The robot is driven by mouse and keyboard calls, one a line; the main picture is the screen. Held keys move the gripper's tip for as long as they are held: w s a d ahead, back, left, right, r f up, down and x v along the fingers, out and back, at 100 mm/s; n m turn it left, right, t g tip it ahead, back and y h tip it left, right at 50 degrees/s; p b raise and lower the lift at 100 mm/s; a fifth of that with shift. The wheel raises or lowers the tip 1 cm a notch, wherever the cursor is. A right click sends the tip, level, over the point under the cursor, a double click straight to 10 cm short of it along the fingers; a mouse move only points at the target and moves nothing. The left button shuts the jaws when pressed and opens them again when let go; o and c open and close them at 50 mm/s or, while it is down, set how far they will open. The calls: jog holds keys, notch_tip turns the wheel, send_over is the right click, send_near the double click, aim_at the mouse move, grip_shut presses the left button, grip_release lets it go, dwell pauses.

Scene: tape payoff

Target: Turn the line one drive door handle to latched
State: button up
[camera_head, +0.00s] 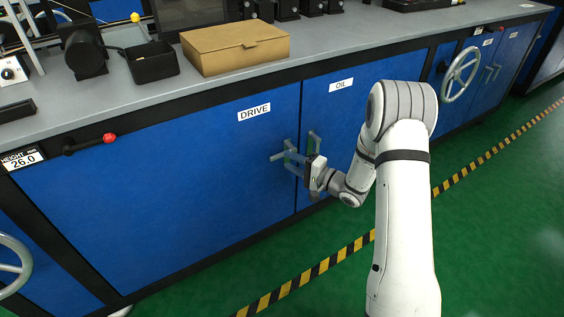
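The blue DRIVE door (160,165) is shut, flush with the cabinet front, with a white "DRIVE" label on it. Its grey handle (278,156) is at the door's right edge, and a short end points left past my gripper. My gripper (292,161) is at this handle, reaching in from the right, with its fingers overlapping it in the picture. The fingers and the handle are small and similar in colour, so I cannot tell whether they grip it. Part of the handle is hidden.
The OIL door (345,110) adjoins on the right, its upright handle (314,142) close beside my gripper. A red-knobbed lever (109,138) and handwheels (460,75) stick out from the cabinet front. A cardboard box (235,45) sits on the worktop. Green floor in front is clear.

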aim_at(280, 157)
jog(key=shift+b+x, duration=0.4)
jog(key=shift+x, duration=1.4)
grip_shut()
jog(key=shift+a, duration=0.1)
